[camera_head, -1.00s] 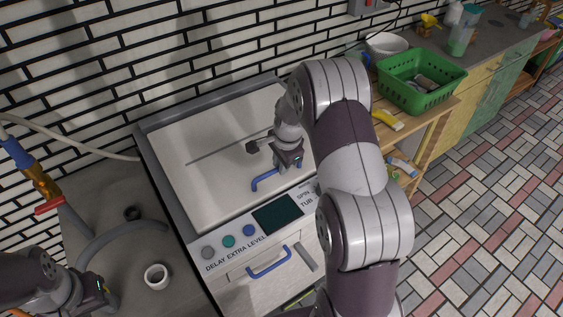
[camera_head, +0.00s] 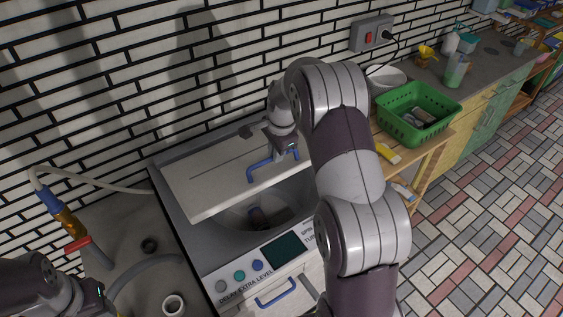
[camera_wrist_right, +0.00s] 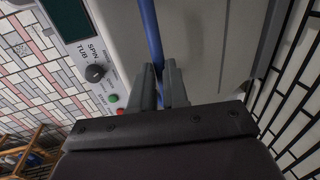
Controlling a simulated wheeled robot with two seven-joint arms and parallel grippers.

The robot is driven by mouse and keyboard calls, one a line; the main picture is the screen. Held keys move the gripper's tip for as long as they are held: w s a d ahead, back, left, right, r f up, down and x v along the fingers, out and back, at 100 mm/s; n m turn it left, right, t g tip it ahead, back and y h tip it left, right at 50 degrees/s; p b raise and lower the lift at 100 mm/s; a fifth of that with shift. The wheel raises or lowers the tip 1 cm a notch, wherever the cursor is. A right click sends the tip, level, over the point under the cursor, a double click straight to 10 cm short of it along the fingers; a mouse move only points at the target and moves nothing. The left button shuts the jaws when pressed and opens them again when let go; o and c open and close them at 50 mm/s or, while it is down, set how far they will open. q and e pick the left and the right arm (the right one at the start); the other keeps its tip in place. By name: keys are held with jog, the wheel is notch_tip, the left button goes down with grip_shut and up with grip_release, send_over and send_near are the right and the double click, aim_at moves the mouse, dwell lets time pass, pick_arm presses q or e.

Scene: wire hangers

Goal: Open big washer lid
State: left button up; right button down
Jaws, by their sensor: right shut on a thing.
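The washer lid (camera_head: 215,185) is a pale panel, raised at its front edge and tilted up toward the wall. Its blue handle (camera_head: 260,168) is on the front part of the lid. My right gripper (camera_head: 284,157) is shut on this handle; in the right wrist view the fingers (camera_wrist_right: 165,88) close around the blue bar (camera_wrist_right: 151,35). Below the lid the drum opening (camera_head: 258,212) shows, with something dark inside that I cannot make out. My left gripper is not clearly in view; part of my left arm is at the lower left.
The control panel (camera_head: 250,267) with buttons and a dark screen is at the washer's front. A second blue handle (camera_head: 276,292) is below it. A green basket (camera_head: 418,113) stands on a wooden shelf at right. A hose and tap (camera_head: 70,228) are at left.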

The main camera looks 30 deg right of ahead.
pick_arm(q)
notch_tip(320, 180, up, 6)
jog(key=p, duration=0.4)
jog(key=shift+s+f, duration=0.1)
jog(key=shift+f, duration=0.1)
pick_arm(e)
jog(key=w+r, duration=0.5)
jog(key=r, duration=0.1)
jog(key=shift+w+a+r, duration=0.25)
jog(key=shift+a+r, duration=0.05)
jog(key=c, duration=1.2)
grip_release()
jog(key=shift+f, duration=0.1)
jog(key=shift+c, duration=0.2)
jog(key=shift+o, duration=0.6)
jog(key=shift+w+f, duration=0.35)
jog(key=shift+w, duration=0.5)
pick_arm(q)
jog(key=r+p, duration=0.2)
jog(key=w+r+p, duration=0.1)
jog(key=r+p, duration=0.1)
jog(key=shift+r+p, duration=0.1)
jog(key=shift+p, duration=0.2)
pick_arm(e)
jog(key=s+r, duration=0.3)
jog(key=r, duration=1)
jog(key=shift+s+d, duration=0.15)
jog(key=shift+s, duration=0.1)
